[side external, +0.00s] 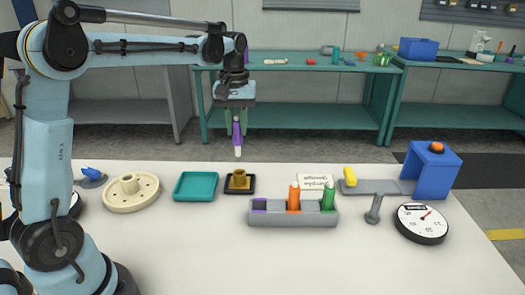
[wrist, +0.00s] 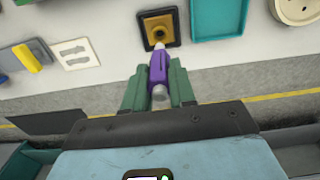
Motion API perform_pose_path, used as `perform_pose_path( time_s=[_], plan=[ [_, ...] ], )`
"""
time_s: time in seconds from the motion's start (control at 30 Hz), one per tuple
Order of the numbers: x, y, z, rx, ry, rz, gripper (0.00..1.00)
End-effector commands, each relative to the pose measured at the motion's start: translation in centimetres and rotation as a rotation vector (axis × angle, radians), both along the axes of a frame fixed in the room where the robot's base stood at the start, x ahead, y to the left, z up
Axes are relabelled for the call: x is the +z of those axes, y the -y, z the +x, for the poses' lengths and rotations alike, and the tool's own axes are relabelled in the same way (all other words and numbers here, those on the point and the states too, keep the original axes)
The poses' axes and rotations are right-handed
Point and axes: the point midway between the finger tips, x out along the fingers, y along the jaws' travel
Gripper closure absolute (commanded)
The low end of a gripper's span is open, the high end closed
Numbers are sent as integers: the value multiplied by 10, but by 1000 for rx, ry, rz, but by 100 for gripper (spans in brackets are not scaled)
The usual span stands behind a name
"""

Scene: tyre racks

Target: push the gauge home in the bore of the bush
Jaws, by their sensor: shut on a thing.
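My gripper (side external: 237,122) is shut on the purple gauge (side external: 237,133), which hangs upright with its pale tip down, above the table. The wrist view shows the gauge (wrist: 158,68) between my green fingers (wrist: 157,85). The brass-coloured bush (side external: 238,177) stands on a small dark square base (side external: 231,189), below the gauge and apart from it. In the wrist view the bush (wrist: 150,27) shows its dark bore (wrist: 159,33), just beyond the gauge tip.
A grey rack (side external: 290,216) holds an orange and a green gauge; its purple-marked slot is empty. A teal tray (side external: 196,186) and a cream flanged disc (side external: 132,193) lie left of the bush. A card, dial and blue stand (side external: 430,172) are to the right.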

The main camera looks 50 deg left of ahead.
Motion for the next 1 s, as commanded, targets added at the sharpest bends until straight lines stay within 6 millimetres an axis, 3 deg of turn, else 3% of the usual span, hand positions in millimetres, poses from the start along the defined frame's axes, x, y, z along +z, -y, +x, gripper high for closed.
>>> perform_pose_path(
  time_s=[1.0],
  plan=[
    [-28,0,0,0,0,0,100]
  ],
)
